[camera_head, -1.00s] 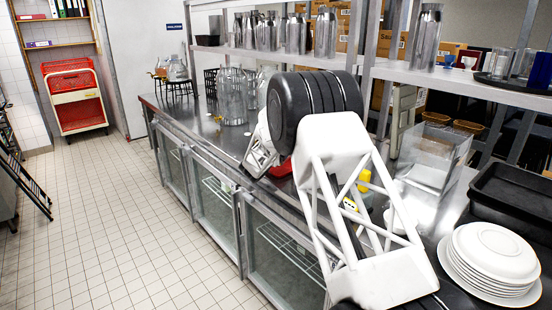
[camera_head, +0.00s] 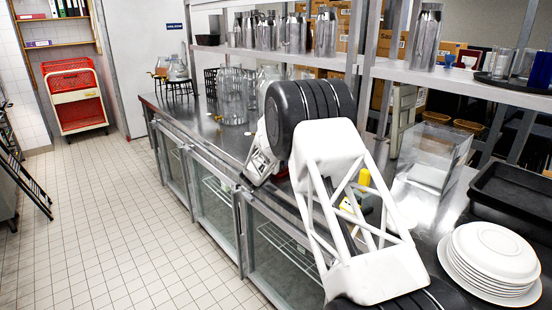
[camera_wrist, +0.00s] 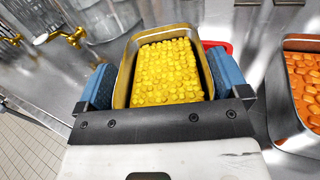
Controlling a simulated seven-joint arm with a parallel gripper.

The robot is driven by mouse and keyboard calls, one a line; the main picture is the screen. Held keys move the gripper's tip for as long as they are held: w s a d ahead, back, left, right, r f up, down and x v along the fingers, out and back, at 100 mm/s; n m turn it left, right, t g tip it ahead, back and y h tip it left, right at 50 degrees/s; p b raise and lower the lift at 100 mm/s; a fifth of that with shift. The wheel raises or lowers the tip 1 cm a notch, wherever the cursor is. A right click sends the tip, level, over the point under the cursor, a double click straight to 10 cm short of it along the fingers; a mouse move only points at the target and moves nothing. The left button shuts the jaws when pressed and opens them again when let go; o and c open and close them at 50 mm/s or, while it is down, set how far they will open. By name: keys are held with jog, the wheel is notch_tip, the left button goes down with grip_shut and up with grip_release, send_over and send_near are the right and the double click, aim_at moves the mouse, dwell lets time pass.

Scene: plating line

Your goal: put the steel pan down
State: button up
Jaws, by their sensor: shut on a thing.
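The steel pan (camera_wrist: 122,85) is full of small yellow pieces and shows in the middle of the wrist view. Its walls look brassy. My gripper (camera_wrist: 160,78) is shut on it, with one blue finger pad against each side. The near end of the pan is hidden by my gripper. A red thing (camera_wrist: 222,46) shows past the pan's far right corner, partly hidden by it. I cannot tell whether the pan touches anything underneath. In the head view my arm hides the pan.
A second steel pan with orange pieces (camera_wrist: 312,95) stands to the right on the steel counter (camera_wrist: 258,45). Brass taps (camera_wrist: 65,38) are at the upper left. In the head view, a plate stack (camera_head: 492,262), a black tray (camera_head: 515,190) and glass jars (camera_head: 232,97) stand on the counter.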

jog(key=o, duration=0.9)
jog(key=shift+c, duration=0.2)
jog(key=shift+r, duration=0.25)
jog(key=shift+s+a+r, duration=0.1)
jog(key=shift+s+a, duration=0.15)
jog(key=shift+s, duration=0.2)
jog(key=v, duration=1.1)
jog(key=shift+d, duration=0.1)
